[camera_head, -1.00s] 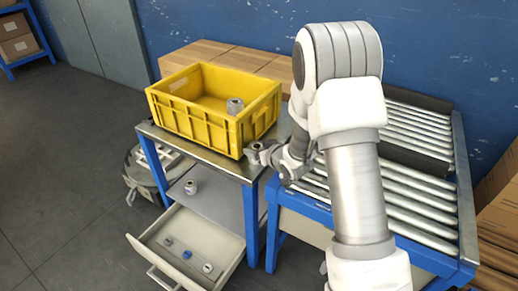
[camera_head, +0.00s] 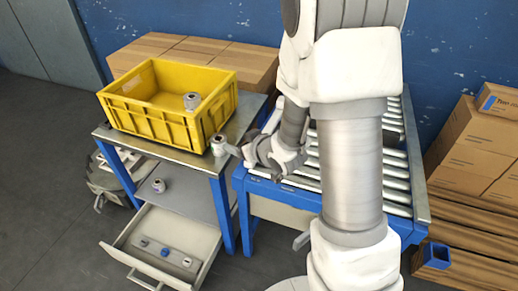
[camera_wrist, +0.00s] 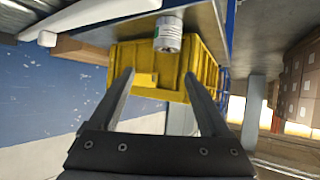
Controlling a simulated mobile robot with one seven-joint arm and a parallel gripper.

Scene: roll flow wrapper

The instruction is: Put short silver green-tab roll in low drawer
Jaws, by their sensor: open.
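A silver roll (camera_head: 218,144) stands at the right front corner of the table top, beside the yellow bin. In the wrist view this roll (camera_wrist: 168,36) shows a white label with some green, ahead of the fingertips. My gripper (camera_head: 236,151) is open and empty close to it; its fingers (camera_wrist: 158,76) spread in the wrist view with the roll beyond them, not clasped. The low drawer (camera_head: 124,236) is pulled open under the table, with several small rolls or tabs in a row inside. A green tab cannot be made out in the head view.
Another silver roll (camera_head: 192,101) is in the yellow bin (camera_head: 150,122). One more roll (camera_head: 158,185) stands on the lower shelf (camera_head: 185,196). A roller conveyor (camera_head: 398,175) is right of the table. Cardboard boxes (camera_head: 480,140) are stacked at the right.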

